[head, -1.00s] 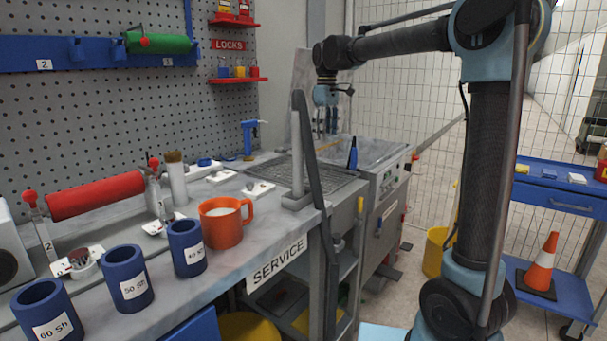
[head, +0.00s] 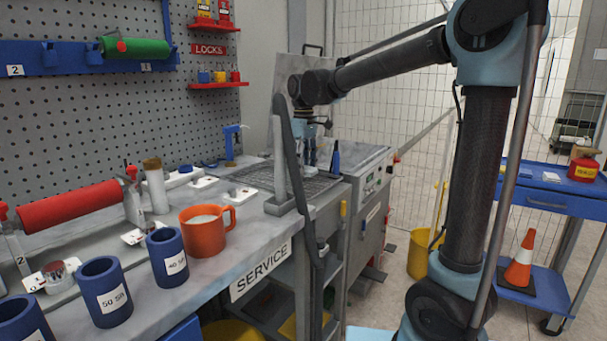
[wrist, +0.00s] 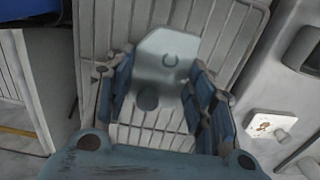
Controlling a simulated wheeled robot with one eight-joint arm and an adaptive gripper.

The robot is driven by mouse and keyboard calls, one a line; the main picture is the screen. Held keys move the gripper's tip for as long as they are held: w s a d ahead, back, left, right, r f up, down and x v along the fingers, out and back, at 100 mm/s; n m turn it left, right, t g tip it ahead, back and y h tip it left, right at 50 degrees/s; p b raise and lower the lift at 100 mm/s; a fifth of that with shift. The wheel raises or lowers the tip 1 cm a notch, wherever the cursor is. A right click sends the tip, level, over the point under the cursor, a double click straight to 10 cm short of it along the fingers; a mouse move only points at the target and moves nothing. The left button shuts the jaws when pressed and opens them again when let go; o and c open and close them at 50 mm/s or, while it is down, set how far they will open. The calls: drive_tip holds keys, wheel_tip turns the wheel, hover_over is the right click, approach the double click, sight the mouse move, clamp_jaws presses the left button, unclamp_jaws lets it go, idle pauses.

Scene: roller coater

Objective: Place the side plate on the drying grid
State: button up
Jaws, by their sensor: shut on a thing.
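The plate is hard to make out there. I cannot tell whether it touches the grid.
A grey post (head: 281,165) with a dark lever stands at the grid's near edge. A dark blue bottle (head: 335,157) stands close right of my gripper. An orange mug (head: 205,232) and blue cups (head: 167,252) stand on the nearer bench.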

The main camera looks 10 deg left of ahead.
drive_tip(key=shift+f, duration=1.4)
drive_tip(key=o, duration=1.2)
drive_tip(key=shift+f, duration=0.1)
drive_tip(key=shift+o, duration=0.2)
wheel_tip(320, 180, up, 12)
